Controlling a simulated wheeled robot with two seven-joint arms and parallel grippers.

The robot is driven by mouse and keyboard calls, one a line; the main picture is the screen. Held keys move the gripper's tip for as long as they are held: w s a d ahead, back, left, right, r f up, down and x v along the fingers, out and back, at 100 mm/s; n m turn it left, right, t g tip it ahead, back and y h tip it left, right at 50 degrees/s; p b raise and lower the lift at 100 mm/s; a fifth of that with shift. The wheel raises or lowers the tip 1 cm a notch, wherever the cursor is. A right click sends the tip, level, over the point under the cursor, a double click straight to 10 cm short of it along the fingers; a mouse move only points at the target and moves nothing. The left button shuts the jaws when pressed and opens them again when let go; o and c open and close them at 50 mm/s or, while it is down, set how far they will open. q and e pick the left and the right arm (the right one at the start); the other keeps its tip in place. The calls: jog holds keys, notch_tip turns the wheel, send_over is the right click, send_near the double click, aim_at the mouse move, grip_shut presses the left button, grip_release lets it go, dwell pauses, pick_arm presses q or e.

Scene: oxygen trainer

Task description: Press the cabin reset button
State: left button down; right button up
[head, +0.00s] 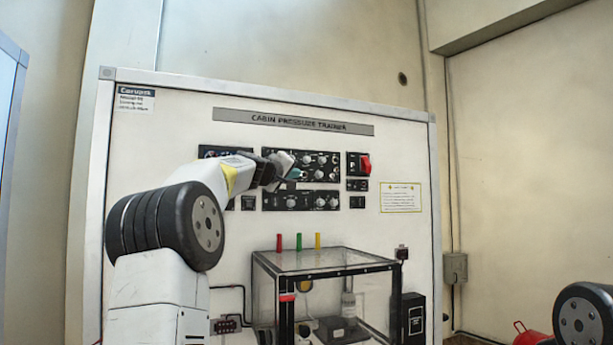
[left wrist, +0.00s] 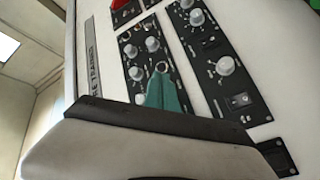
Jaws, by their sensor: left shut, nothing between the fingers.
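The trainer board (head: 400,140) carries black control panels with several knobs and small switches. My left gripper (head: 297,174) is in front of the upper middle panel (head: 325,160), with its fingers shut and empty. In the left wrist view its teal fingertips (left wrist: 166,92) lie just below a small round ringed control (left wrist: 162,67) on a black panel (left wrist: 140,73). I cannot tell whether they touch the panel. The labels are too small to read, so I cannot tell which control is the cabin reset button. Part of the panel is hidden behind my gripper.
A red switch (head: 365,164) is right of the upper panel. A lower panel (head: 300,200) with knobs sits beneath. A clear box (head: 325,262) with red, green and yellow pegs on top stands below. My right arm shows at the lower right edge.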

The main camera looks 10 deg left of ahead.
dwell(0.5)
pick_arm(q)
jog(key=shift+w+a, duration=0.25)
jog(key=shift+w, duration=0.1)
jog(key=shift+w+a, duration=0.3)
jog(key=shift+w, duration=0.05)
dwell(0.9)
jog(key=shift+s, duration=0.1)
jog(key=shift+s+d, duration=0.45)
jog(key=shift+s, duration=0.15)
jog(key=shift+s+d, duration=0.1)
jog(key=s+d, duration=0.1)
jog(key=s, duration=0.1)
jog(key=s+d, duration=0.1)
jog(key=s, duration=0.1)
jog(key=shift+d, duration=0.35)
dwell(0.6)
